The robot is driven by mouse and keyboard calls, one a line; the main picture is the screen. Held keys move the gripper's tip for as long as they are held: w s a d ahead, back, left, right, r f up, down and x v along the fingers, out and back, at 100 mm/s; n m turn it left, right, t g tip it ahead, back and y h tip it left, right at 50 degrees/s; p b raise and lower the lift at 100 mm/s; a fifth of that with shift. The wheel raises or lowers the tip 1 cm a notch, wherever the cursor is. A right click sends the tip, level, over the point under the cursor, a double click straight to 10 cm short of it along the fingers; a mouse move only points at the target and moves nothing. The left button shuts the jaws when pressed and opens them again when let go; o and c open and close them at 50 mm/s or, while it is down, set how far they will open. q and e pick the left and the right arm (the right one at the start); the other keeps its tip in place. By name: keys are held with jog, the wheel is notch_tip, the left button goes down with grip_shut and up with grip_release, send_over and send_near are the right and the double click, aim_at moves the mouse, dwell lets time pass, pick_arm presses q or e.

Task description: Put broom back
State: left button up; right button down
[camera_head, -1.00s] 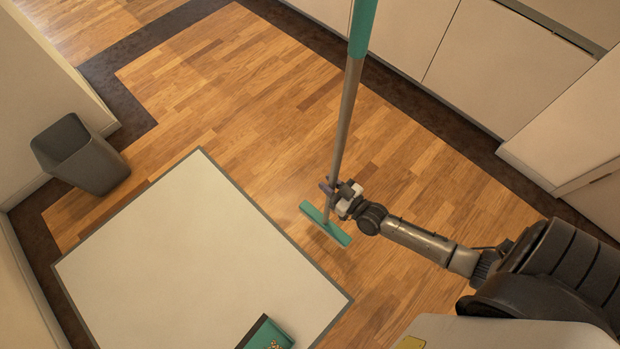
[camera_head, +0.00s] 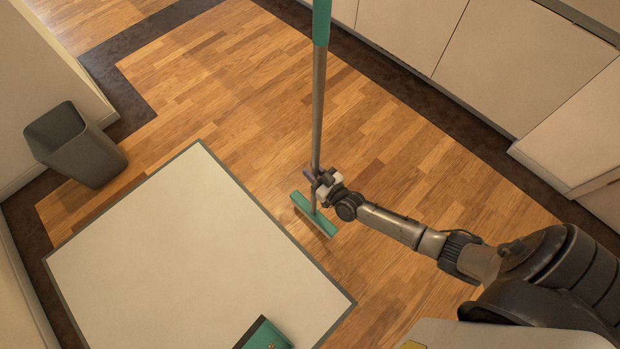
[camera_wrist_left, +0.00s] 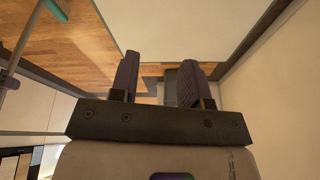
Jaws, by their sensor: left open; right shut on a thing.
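The broom (camera_head: 318,100) has a grey pole with a teal upper grip and a teal head (camera_head: 314,215). It stands nearly upright in the head view, and its top runs out of the picture. My right gripper (camera_head: 321,180) is shut on the pole a little above the head. I cannot tell whether the head touches the floor. My left gripper (camera_wrist_left: 160,80) shows only in the left wrist view, open with nothing between its two dark fingers.
A grey bin (camera_head: 75,147) stands at the left wall. A white, grey-edged surface (camera_head: 180,260) fills the lower left, with a teal dustpan-like object (camera_head: 264,335) at its near edge. Pale cabinets (camera_head: 480,60) line the upper right. Wooden floor (camera_head: 400,140) is clear around the broom.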

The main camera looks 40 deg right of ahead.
jog(key=f+b, duration=0.2)
jog(key=f, duration=0.1)
jog(key=f+b, duration=0.1)
jog(key=shift+w+a+f, duration=0.1)
jog(key=shift+w+f, duration=0.05)
jog(key=shift+w, duration=0.25)
jog(key=shift+f, duration=0.15)
jog(key=c, duration=0.9)
grip_release()
jog(key=shift+c, duration=0.2)
